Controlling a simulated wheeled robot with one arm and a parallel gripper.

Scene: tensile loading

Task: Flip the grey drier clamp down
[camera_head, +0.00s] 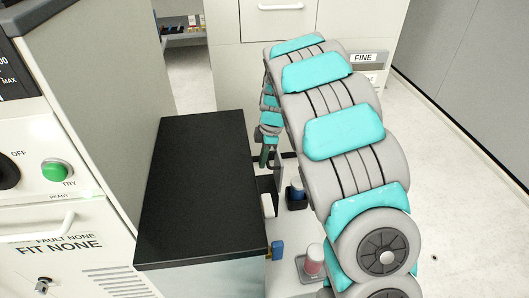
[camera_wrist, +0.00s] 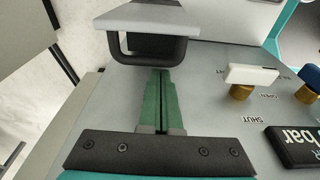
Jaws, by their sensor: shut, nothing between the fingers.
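The grey drier clamp (camera_wrist: 150,14) is at the top of the wrist view, a flat grey plate with a dark U-shaped handle (camera_wrist: 148,60) hanging from it. My gripper (camera_wrist: 161,73) has green fingers pressed together with nothing between them. Its tips end right at the handle's lower bar, near its middle; I cannot tell whether they touch it. In the head view my gripper (camera_head: 265,156) shows only partly, beyond the black-topped cabinet and beside my arm. I cannot make out the clamp in the head view.
In the wrist view a white-handled valve (camera_wrist: 253,73) with brass stem stands right of my fingers, near a SHUT label. A blue knob (camera_wrist: 311,78) and a dark bar display (camera_wrist: 295,148) are further right. The black cabinet top (camera_head: 205,185) is clear.

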